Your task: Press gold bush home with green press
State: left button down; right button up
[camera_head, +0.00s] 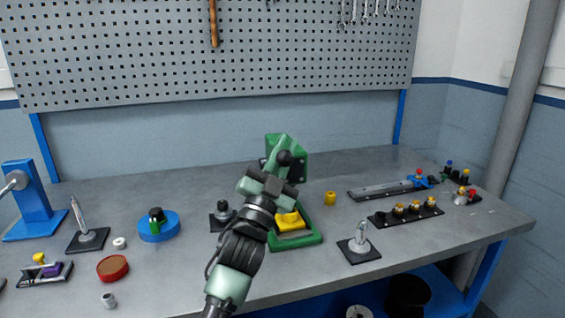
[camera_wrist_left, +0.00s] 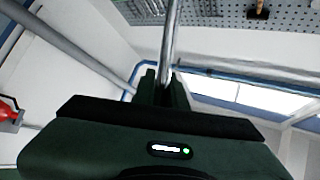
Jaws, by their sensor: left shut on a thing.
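The green press (camera_head: 290,144) stands near the middle of the bench. A yellow part (camera_head: 292,224) sits on its base, partly hidden by my left arm. My left gripper (camera_head: 283,172) is at the front of the press head, just below a black ball knob (camera_head: 285,157). It is shut on a metal rod (camera_wrist_left: 171,40), which appears to be the press lever and runs up from between the fingers in the left wrist view. A small gold bush (camera_head: 330,198) stands on the bench right of the press. Whether another bush sits in the yellow part is too small to tell. My right gripper is out of view.
A blue round stand (camera_head: 158,228) and a black fixture (camera_head: 221,216) stand left of the press. A tool on a black plate (camera_head: 359,246) stands at the right front. A black rack (camera_head: 406,215) of gold-topped parts is farther right. A pegboard (camera_head: 120,60) is behind.

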pick_arm(q)
jog(key=shift+s+f+m+h+b, duration=0.25)
jog(key=shift+f+m+h+b, duration=0.1)
jog(key=shift+f+b, duration=0.25)
jog(key=shift+s+f+m+h+b, duration=0.2)
jog(key=shift+f+m+h+b, duration=0.2)
jog(key=shift+f, duration=0.2)
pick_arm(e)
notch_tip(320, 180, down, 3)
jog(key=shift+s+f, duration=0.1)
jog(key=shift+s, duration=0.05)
pick_arm(q)
jog(key=shift+d, duration=0.1)
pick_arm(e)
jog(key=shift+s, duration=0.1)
pick_arm(q)
jog(key=c, duration=1.5)
grip_release()
jog(key=shift+c, duration=0.2)
jog(key=shift+o, duration=0.4)
jog(key=shift+d+r, duration=0.1)
jog(key=shift+d, duration=0.15)
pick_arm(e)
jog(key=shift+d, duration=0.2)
pick_arm(q)
jog(key=shift+a+r, duration=0.1)
jog(key=shift+r, duration=0.05)
